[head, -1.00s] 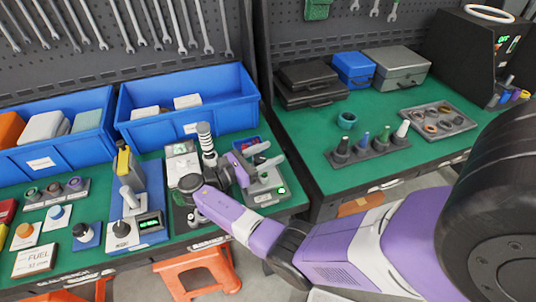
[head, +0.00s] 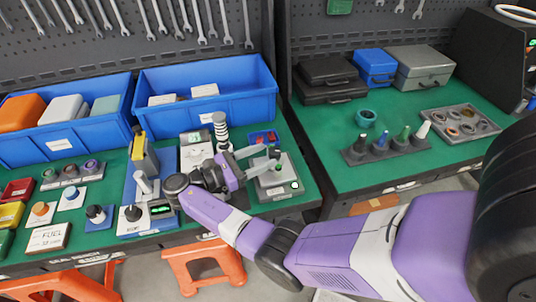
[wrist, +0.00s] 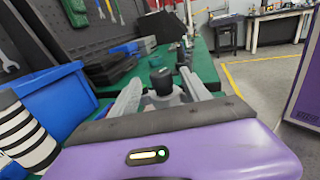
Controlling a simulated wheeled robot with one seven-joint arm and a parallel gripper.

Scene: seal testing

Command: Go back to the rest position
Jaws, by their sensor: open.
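My gripper (head: 270,157) is open over the right end of the left green bench, with its two grey fingers pointing right. In the head view the fingers are above a grey tester (head: 272,188) with a small green-lit display. In the wrist view my gripper (wrist: 160,80) is spread, and a dark round knob (wrist: 162,82) shows between the fingers. Nothing is held, and I cannot tell how close the knob is to the fingers. My purple forearm reaches in from the lower right.
A striped black and white post (head: 221,132) stands close behind my wrist. Blue bins (head: 208,103) line the back. A blue tester (head: 146,208) with a yellow-topped column is left of my wrist. On the right bench a rack of nozzles (head: 385,148) stands near the front edge. A gap separates the benches.

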